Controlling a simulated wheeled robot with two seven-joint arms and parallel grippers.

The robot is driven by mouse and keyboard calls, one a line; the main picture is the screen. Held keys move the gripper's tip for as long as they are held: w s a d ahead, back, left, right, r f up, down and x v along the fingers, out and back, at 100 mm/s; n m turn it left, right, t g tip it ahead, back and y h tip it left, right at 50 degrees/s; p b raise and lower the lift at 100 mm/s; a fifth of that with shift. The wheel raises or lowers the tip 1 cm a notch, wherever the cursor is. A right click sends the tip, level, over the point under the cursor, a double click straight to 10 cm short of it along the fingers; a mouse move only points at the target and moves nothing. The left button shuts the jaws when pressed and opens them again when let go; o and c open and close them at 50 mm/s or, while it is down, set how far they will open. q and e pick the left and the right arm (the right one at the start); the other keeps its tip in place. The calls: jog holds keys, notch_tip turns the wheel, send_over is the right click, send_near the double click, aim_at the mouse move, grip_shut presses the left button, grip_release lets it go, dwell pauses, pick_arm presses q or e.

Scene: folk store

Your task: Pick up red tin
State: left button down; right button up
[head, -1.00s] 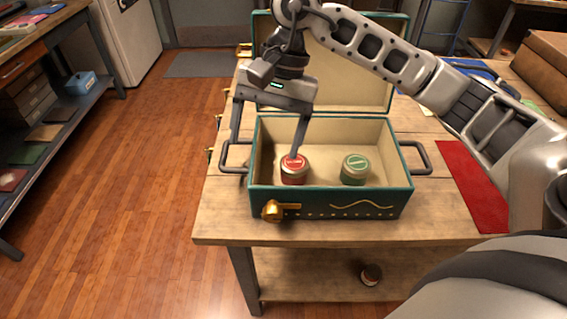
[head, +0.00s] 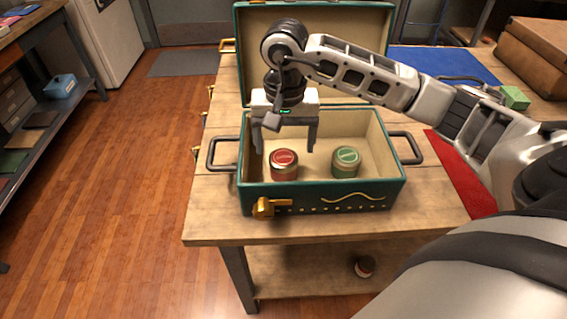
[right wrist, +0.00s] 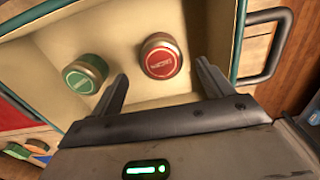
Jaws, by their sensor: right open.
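The red tin (head: 284,164) has a red lid and stands upright inside the open teal chest (head: 325,197), toward its left end. A green tin (head: 346,162) stands to its right in the same chest. My right gripper (head: 287,150) is open, pointing down over the chest around and above the red tin. In the right wrist view the red tin (right wrist: 161,56) lies beyond the fingertips, nearer the right finger, and the green tin (right wrist: 85,74) is outside the left finger. The fingers do not visibly touch the red tin. My left gripper is not in view.
The chest's raised lid (head: 370,50) stands behind my arm. Side handles (head: 222,154) and a gold latch (head: 265,207) stick out. A red mat (head: 462,175) lies right of the chest.

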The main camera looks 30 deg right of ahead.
aim_at(284, 157)
jog(key=f, duration=0.4)
jog(key=shift+a+f+p, duration=0.2)
jog(key=shift+f+p, duration=0.1)
jog(key=shift+p, duration=0.05)
jog(key=c, duration=1.1)
jog(key=shift+r, duration=0.1)
